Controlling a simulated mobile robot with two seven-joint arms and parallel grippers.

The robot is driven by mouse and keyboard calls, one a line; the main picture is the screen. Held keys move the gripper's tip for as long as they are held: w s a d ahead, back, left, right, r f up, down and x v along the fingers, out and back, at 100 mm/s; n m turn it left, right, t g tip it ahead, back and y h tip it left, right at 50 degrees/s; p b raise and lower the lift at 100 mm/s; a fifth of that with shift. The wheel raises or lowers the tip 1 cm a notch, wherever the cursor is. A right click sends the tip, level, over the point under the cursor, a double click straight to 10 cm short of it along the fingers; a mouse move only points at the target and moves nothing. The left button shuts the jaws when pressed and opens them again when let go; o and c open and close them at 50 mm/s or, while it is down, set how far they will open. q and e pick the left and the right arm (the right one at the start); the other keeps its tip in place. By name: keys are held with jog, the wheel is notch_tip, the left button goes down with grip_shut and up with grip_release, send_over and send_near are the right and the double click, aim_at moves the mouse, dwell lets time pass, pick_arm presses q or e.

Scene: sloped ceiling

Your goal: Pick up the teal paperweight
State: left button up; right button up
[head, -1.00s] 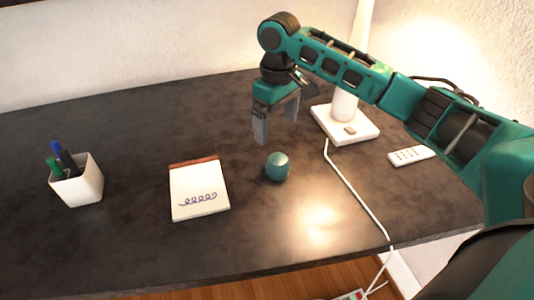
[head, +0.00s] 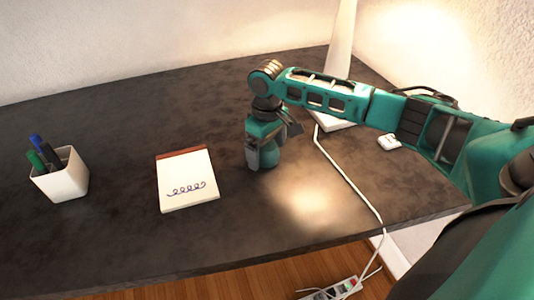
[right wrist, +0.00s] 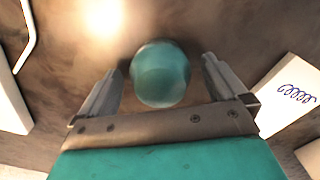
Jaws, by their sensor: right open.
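The teal paperweight (right wrist: 160,73) is a rounded, glossy piece on the dark desk. In the right wrist view it lies between the two fingers of my right gripper (right wrist: 162,80), with a gap on each side. In the head view the paperweight (head: 271,159) is partly hidden behind my right gripper (head: 262,160), which points down over it. My right gripper is open and holds nothing. My left gripper is in neither view.
A notepad (head: 187,182) lies left of the gripper, and a white pen cup (head: 64,178) stands farther left. A white lamp (head: 340,50) stands behind my right arm. Its cord (head: 347,180) runs down the desk to the right.

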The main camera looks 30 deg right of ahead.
jog(key=shift+c, duration=0.5)
jog(key=c, duration=1.3)
